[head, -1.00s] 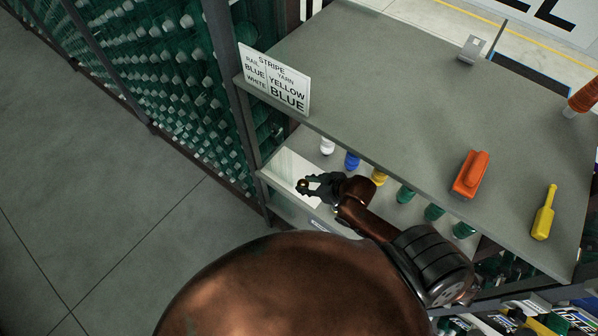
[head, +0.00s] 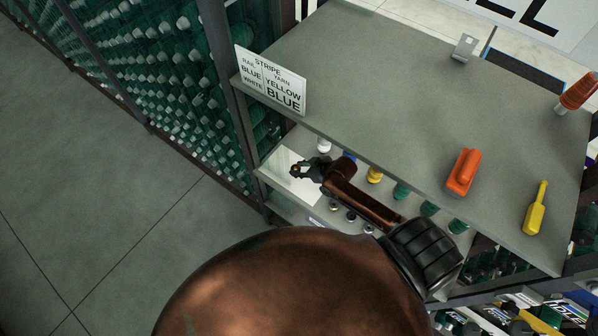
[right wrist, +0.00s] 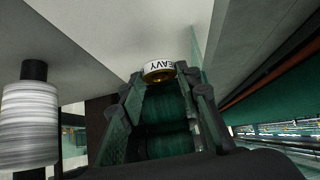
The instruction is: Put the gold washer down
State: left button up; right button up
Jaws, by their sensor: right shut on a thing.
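The gold washer (head: 296,171) is between the fingertips of my right gripper (head: 299,171), over the white panel at the left end of the lower shelf. In the right wrist view a gold ring with a white label reading "HEAVY" (right wrist: 158,68) sits at the tips of my right gripper (right wrist: 160,80), which is shut on it. I cannot tell whether the washer touches the surface below. My left gripper is not in view.
White (head: 324,145), yellow (head: 375,174) and green (head: 401,190) spools line the lower shelf; a white spool (right wrist: 30,122) stands left in the wrist view. The upper shelf (head: 370,90) overhangs, with a sign (head: 271,80), an orange tool (head: 463,171) and a yellow tool (head: 535,210).

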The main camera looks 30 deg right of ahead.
jog(key=shift+w+f, duration=0.2)
jog(key=shift+f, duration=0.05)
jog(key=shift+w+d+f, duration=0.1)
jog(key=shift+f, duration=1.55)
jog(key=o, duration=1.3)
jog(key=shift+f, duration=0.15)
jog(key=shift+r, duration=0.25)
jog(key=v, duration=1.2)
jog(key=shift+f, duration=0.1)
